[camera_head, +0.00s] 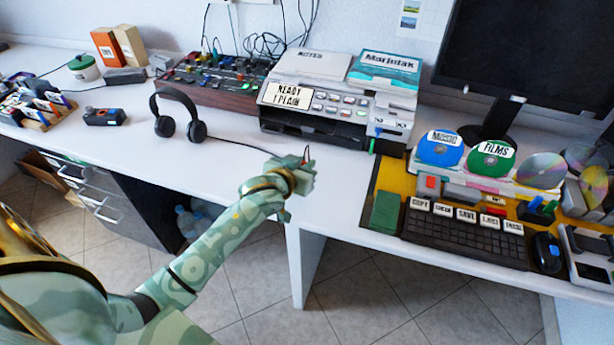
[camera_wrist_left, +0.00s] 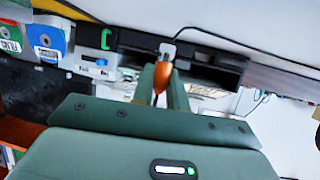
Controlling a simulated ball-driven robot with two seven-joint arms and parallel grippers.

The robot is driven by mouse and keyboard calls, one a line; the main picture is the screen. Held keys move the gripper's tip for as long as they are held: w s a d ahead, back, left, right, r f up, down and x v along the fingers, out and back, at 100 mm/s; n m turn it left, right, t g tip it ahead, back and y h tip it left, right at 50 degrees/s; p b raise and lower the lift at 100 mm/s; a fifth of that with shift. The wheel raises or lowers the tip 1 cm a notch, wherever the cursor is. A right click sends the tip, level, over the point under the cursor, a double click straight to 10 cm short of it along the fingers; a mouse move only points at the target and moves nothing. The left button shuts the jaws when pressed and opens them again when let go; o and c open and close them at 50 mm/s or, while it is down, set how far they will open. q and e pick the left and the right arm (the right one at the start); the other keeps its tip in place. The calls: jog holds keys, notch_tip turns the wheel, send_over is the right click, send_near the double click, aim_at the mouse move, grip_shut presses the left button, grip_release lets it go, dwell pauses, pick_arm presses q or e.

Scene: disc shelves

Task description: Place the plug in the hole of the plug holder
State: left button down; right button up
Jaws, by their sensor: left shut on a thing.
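My left gripper (camera_head: 308,168) is over the white desk, in front of the printer. In the left wrist view my left gripper (camera_wrist_left: 163,88) is shut on an orange plug (camera_wrist_left: 162,76) with a silvery tip pointing away from me. A blue piece (camera_head: 378,131) and a green piece (camera_head: 372,146) are at the printer's right front corner; I cannot tell whether this is the plug holder. The plug is apart from them. My right gripper is not in view.
The printer (camera_head: 316,132) stands behind the gripper, with headphones (camera_head: 178,115) to its left. A yellow mat (camera_head: 385,180) with a keyboard (camera_head: 465,238) and discs lies to the right. The desk between headphones and mat is mostly clear; a thin cable crosses it.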

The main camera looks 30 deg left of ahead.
pick_arm(q)
jog(key=f+b, duration=0.3)
jog(key=f, duration=0.1)
jog(key=shift+w+a+f, duration=0.1)
jog(key=shift+w, duration=0.2)
jog(key=shift+r, duration=0.25)
jog(key=c, duration=1.7)
grip_release()
jog(key=shift+f, duration=0.15)
jog(key=o, duration=0.3)
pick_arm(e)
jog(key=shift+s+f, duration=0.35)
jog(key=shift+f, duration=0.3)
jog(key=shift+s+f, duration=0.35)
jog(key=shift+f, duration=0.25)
